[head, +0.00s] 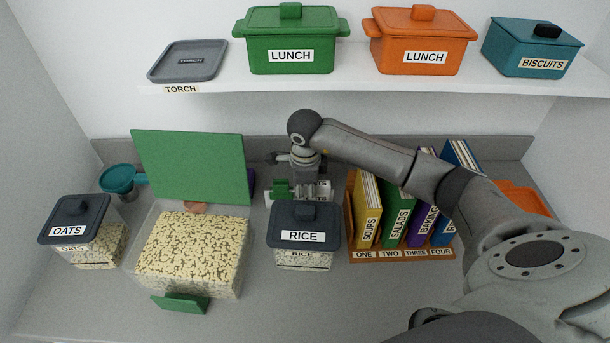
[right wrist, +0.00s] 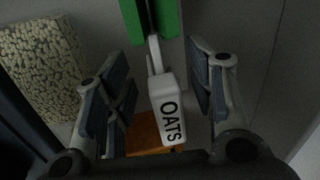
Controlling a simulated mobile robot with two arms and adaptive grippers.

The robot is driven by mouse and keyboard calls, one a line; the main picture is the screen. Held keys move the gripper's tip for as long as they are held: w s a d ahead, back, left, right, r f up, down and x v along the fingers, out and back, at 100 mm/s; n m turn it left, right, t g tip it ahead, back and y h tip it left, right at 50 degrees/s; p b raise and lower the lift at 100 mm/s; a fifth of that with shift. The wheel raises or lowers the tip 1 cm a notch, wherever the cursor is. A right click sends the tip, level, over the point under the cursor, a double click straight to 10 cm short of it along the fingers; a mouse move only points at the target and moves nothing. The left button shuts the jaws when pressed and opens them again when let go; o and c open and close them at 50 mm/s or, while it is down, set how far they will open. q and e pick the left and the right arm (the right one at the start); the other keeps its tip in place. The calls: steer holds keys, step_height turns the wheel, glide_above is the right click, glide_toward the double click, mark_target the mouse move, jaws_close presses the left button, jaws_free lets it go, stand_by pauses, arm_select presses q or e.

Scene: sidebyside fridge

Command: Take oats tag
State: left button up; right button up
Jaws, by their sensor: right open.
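The oats tag (right wrist: 168,108) is a small white block with OATS in black letters. In the right wrist view it hangs by a thin white neck below a green part (right wrist: 152,18). My right gripper (right wrist: 160,88) is open, with one finger on each side of the tag and visible gaps between. In the head view my right gripper (head: 302,178) reaches down behind the rice container (head: 303,237), close to a small green piece (head: 281,188) and white labels that are partly hidden. My left gripper is not in view.
An oats container (head: 75,232) with a dark lid stands at the left. A clear bin of oats (head: 193,250) with a raised green lid (head: 195,165) stands beside it. A book rack (head: 400,255) is to the right. A shelf (head: 400,87) with boxes runs above my right arm.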

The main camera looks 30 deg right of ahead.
steer(key=shift+f, duration=0.5)
steer(key=shift+w+r, duration=0.1)
jaws_close()
